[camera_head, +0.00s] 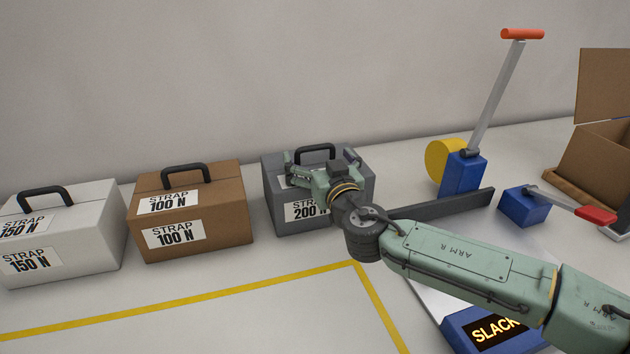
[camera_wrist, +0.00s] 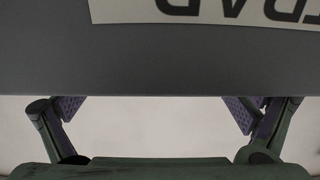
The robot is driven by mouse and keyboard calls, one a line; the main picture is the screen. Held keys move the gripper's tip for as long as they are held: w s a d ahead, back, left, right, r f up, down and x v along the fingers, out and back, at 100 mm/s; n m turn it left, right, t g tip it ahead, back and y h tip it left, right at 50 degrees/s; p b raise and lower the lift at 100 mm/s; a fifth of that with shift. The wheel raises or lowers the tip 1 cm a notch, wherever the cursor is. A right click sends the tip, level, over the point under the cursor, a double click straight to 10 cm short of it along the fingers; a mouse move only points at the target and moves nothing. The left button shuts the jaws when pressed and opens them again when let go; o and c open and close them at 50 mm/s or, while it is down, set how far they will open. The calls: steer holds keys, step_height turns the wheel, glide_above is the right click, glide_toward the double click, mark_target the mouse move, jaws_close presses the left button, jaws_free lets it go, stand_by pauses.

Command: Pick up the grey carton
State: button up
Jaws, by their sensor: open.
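The grey carton (camera_head: 281,218) stands on the white surface near the back wall, with a black handle on top and a "STRAP 200 N" label on its front. My gripper (camera_head: 312,163) is at the carton's top, by the handle, and partly hides the carton. In the wrist view, the grey carton (camera_wrist: 150,66) fills the upper part, with part of its white label at the top. My gripper also shows there (camera_wrist: 154,108), its two fingers open and wide apart. Nothing is visible between them except pale background. I cannot tell whether the fingers touch the carton.
A brown carton (camera_head: 218,208) and a white carton (camera_head: 90,250) stand to the left. At right are a blue lever device (camera_head: 462,174), a dark bar (camera_head: 440,206), a small blue block (camera_head: 523,208) with a red-tipped lever, and an open cardboard box (camera_head: 597,160). Yellow-lined floor in front is clear.

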steer(key=shift+w+a, duration=0.1)
steer(key=shift+w, duration=0.25)
steer(key=shift+c, duration=0.2)
steer(key=c, duration=1.9)
steer(key=shift+r, duration=0.1)
steer(key=shift+c, duration=0.4)
steer(key=shift+r, duration=0.1)
